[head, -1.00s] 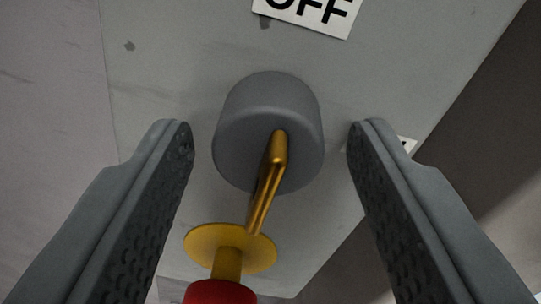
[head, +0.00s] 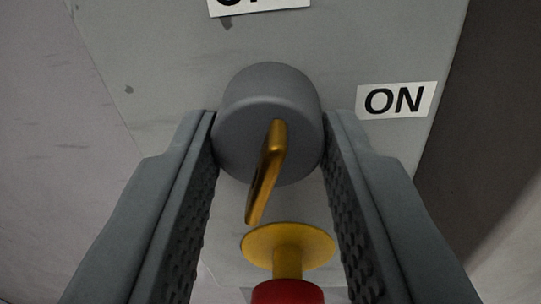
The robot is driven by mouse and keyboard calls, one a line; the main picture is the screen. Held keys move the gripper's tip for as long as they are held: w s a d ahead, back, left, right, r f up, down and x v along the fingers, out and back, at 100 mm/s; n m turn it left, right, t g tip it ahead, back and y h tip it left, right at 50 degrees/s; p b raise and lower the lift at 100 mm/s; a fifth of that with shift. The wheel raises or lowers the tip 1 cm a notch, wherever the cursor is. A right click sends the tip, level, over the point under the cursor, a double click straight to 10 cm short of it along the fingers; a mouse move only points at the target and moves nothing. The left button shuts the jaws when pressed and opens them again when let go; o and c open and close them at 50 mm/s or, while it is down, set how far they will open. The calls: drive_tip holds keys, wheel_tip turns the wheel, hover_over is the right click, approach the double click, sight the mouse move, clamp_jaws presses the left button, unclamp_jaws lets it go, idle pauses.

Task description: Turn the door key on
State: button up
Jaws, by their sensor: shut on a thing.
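A brass key (head: 266,172) sits in the face of a grey round lock cylinder (head: 268,95) on a grey panel. The key's free end points down and slightly left in the picture. My gripper (head: 270,118) has one finger on each side of the cylinder, and the fingertips are closed against its sides. The key lies between the fingers, apart from both. A white ON label (head: 395,100) is to the right of the cylinder. Another white label (head: 258,6) above it is cut off by the top edge of the view.
A red button (head: 287,292) on a yellow disc (head: 289,240) sticks out of the panel below the cylinder, between my fingers. It is cut off at the bottom. The panel (head: 160,60) is bare to the upper left.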

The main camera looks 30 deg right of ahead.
drive_tip(key=m, duration=0.7)
drive_tip(key=shift+w+a+m+h, duration=0.1)
drive_tip(key=shift+a+m+h, duration=0.05)
drive_tip(key=shift+m+h, duration=0.15)
drive_tip(key=m, duration=0.6)
drive_tip(key=shift+m, duration=0.3)
drive_tip(key=o, duration=1)
drive_tip(key=shift+r, duration=0.1)
drive_tip(key=shift+a, duration=0.1)
drive_tip(key=v, duration=1.7)
drive_tip(key=shift+a, duration=0.25)
